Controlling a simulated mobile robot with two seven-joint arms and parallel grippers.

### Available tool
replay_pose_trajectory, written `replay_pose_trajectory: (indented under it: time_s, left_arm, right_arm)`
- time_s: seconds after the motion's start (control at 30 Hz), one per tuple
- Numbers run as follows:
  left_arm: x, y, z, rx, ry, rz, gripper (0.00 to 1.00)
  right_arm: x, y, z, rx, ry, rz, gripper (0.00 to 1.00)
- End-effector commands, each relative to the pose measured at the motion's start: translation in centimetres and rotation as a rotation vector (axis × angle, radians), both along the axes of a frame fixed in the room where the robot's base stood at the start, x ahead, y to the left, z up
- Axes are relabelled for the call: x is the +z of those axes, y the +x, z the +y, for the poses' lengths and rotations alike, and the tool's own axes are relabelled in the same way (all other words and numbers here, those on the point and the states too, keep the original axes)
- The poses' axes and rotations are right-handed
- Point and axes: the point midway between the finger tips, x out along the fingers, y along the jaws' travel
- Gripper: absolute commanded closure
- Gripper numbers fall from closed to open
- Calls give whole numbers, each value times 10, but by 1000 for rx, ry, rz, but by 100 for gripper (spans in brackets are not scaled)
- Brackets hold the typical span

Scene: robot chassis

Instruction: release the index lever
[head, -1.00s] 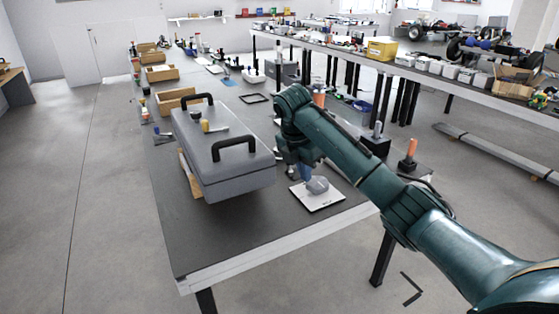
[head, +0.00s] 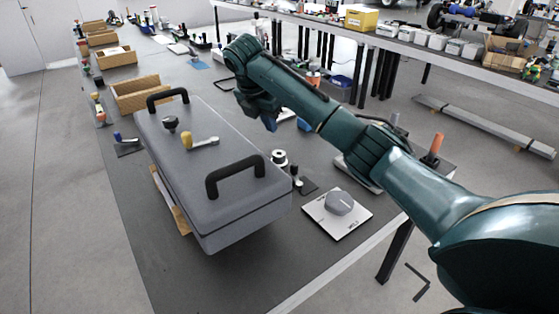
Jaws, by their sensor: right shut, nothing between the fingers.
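The grey chassis box (head: 222,165) with two black handles sits on the dark bench. On its lid is a lever with a yellow knob (head: 187,140) and a pale metal arm; I cannot tell for sure that this is the index lever. A black knob (head: 170,122) stands beside it on the lid. My right gripper (head: 270,123) hangs over the bench beyond the box and to the right of the lever, apart from both. Its fingers are small and partly hidden by my wrist; it is shut and empty. My left gripper is not in view.
A white plate with a grey round knob (head: 338,203) lies near the bench's right edge. A small white-topped fixture (head: 278,158) stands right of the box. Wooden trays (head: 139,94) line the left edge. An orange-handled tool (head: 434,148) stands at the right.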

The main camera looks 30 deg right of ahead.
Motion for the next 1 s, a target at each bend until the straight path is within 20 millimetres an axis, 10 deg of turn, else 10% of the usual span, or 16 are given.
replay_pose_trajectory:
  time_s: [0.47,1.0]
  left_arm:
    - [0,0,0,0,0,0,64]
    - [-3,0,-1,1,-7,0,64]
  right_arm:
    - [-10,1,-3,-1,0,3,100]
    - [-113,14,-42,-1,0,4,100]
